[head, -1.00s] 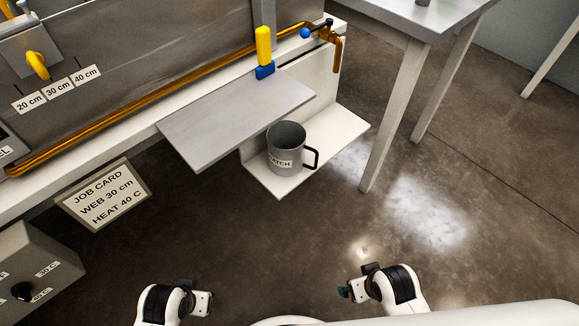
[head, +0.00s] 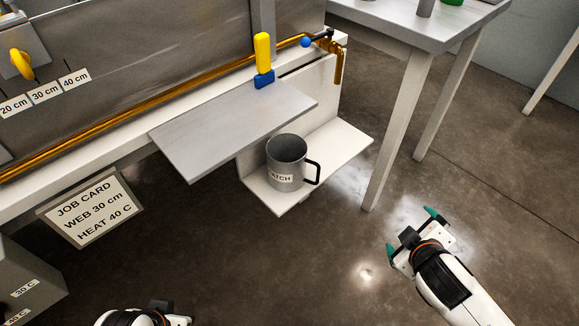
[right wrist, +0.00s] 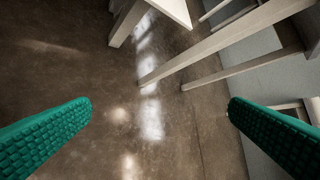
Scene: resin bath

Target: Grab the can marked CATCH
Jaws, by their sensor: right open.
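The grey can marked CATCH (head: 287,158) stands upright on a low white shelf (head: 346,146) below the bath's right end. Its black handle is on the right side, and its label is partly turned away to the left. My right gripper (head: 413,232) has its green fingers spread and is empty, to the right of the can and apart from it. In the right wrist view, the two green fingertips (right wrist: 160,107) are wide apart with only floor and table legs between them. My left arm shows at the bottom edge, its fingers not in view.
A grey plate (head: 235,128) juts out above and left of the can. A brass pipe (head: 150,113) with a tap (head: 337,62) runs along the bath. A white table's leg (head: 398,130) stands right of the shelf. The floor in front is clear. A job card (head: 88,208) reads WEB 30 cm, HEAT 40 C.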

